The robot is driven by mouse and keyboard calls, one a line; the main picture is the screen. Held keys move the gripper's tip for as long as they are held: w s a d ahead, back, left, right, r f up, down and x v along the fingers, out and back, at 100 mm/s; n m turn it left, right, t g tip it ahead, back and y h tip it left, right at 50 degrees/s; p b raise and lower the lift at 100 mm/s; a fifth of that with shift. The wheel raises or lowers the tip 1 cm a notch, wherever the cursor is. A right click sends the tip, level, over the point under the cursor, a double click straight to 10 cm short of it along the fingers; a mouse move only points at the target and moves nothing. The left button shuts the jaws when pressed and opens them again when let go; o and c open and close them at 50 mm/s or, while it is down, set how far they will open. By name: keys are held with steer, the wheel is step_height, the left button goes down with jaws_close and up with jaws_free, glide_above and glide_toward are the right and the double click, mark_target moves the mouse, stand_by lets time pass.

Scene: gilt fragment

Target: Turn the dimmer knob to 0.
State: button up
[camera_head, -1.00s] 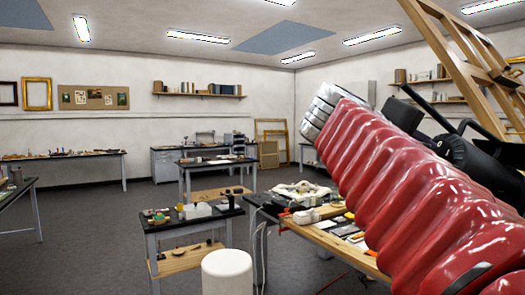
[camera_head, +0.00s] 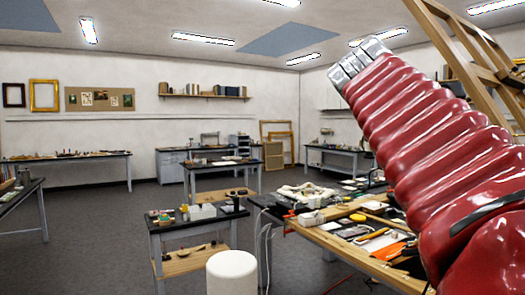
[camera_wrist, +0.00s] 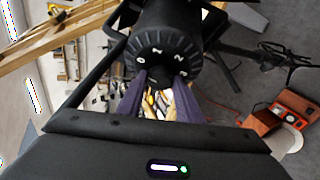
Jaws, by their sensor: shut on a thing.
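The dimmer knob (camera_wrist: 165,52) is a black ridged dial with white numerals around its rim, at the top middle of the wrist view. A 0, a 1 and a 2 can be made out; no pointer mark is clear. My gripper (camera_wrist: 163,78) comes up from below with its two dark purple fingers. The fingertips meet the lower part of the knob and are shut on it. Their exact contact is dark and partly hidden. The head view shows neither the knob nor the fingers.
A cluttered wooden workbench (camera_head: 340,246) stands at right in the head view. A white round stool (camera_head: 232,273) is in front. Wooden beams (camera_head: 455,45) rise at upper right. Open grey floor (camera_head: 95,245) lies at left. Red ribbed bulk blocks the right side.

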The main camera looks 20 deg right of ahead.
stand_by(0.4)
steer(key=o, duration=1)
steer(key=shift+v, duration=6.85)
steer(key=shift+w, duration=0.1)
